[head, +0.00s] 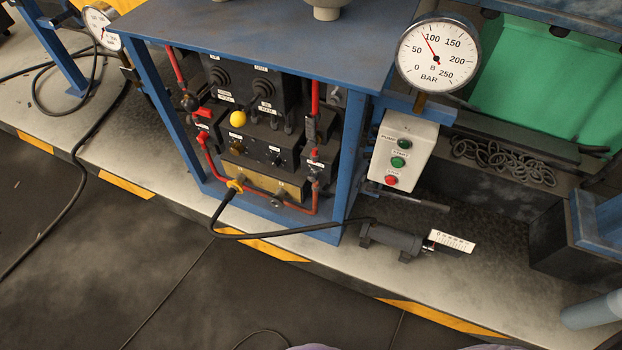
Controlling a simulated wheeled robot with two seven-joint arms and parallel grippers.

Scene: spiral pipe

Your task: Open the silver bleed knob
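The pump unit (255,125) sits inside a blue frame under a blue tabletop. Its front carries dark dials, a yellow ball knob (238,118), small knobs on a black panel (277,160) and red pipes (317,150). A small greyish round fitting (276,204) shows low on the front, by the bottom red pipe. I cannot tell whether it is the silver bleed knob; the labels are too small to read. Neither of my grippers is in view.
A pressure gauge (437,54) stands above a white button box (403,152) at the frame's right. A black hose (285,233) runs from the unit to a dark cylinder (391,241) on the platform. The dark floor (130,280) in front is mostly clear.

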